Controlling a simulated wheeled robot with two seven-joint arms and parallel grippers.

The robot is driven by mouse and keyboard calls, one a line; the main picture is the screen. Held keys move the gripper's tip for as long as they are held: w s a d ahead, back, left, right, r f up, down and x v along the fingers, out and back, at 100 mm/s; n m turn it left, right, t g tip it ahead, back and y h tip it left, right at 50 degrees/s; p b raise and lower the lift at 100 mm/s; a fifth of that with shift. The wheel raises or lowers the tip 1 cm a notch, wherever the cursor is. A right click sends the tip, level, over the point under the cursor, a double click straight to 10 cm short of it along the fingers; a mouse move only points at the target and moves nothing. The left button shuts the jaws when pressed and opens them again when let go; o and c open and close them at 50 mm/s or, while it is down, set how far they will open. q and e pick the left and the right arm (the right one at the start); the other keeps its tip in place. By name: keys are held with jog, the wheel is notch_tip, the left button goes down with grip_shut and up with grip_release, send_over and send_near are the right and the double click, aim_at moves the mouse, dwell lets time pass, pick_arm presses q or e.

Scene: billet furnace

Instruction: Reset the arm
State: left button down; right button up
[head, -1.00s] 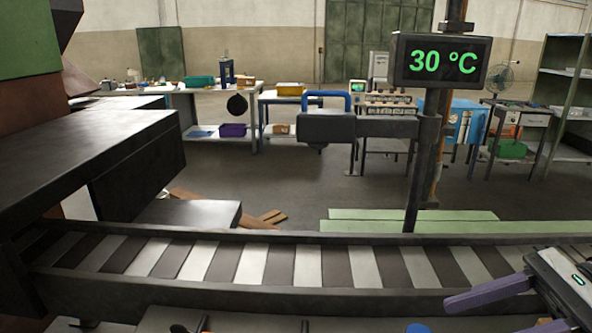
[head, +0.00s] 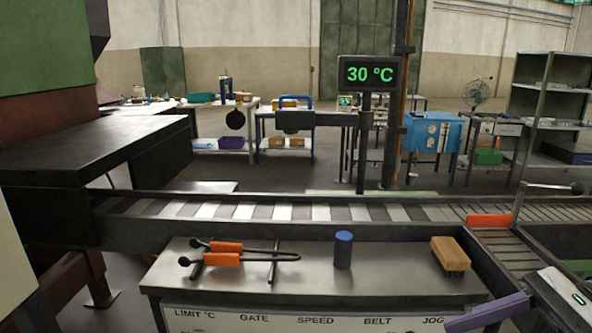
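My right gripper (head: 478,322) is at the lower right corner, with its white body (head: 562,300) cut by the picture edge. One purple finger points left past the right front corner of the steel bench (head: 300,280); its other finger is below the picture. The visible finger stands well off to the side of the gripper body, and nothing shows in its grasp. My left gripper is not in view.
On the bench lie orange-handled tongs (head: 228,258), a blue-topped dark cylinder (head: 343,250) and a wooden brush (head: 450,254). Behind runs the roller conveyor (head: 280,211), with a dark furnace table (head: 90,145) at left. A display (head: 369,74) reads 30 °C.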

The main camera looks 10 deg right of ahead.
jog(key=w+d+f+m+t, duration=0.1)
jog(key=w+f+m+t, duration=0.5)
jog(key=m+t, duration=0.7)
notch_tip(320, 180, down, 14)
jog(key=w+d+m+h, duration=0.15)
jog(key=m+h, duration=0.75)
jog(key=m, duration=1.3)
jog(key=s+a+f+m+g+h, duration=0.1)
jog(key=s+a+f+m+g, duration=0.2)
jog(key=s+a+f+m, duration=0.3)
jog(key=s+a+f+m+g, duration=0.4)
jog(key=s+a+f+m, duration=0.2)
jog(key=f, duration=0.7)
jog(key=shift+s+a+m+h, duration=0.15)
jog(key=shift+a+m+h, duration=0.25)
jog(key=shift+a+m, duration=0.7)
jog(key=shift+a, duration=0.15)
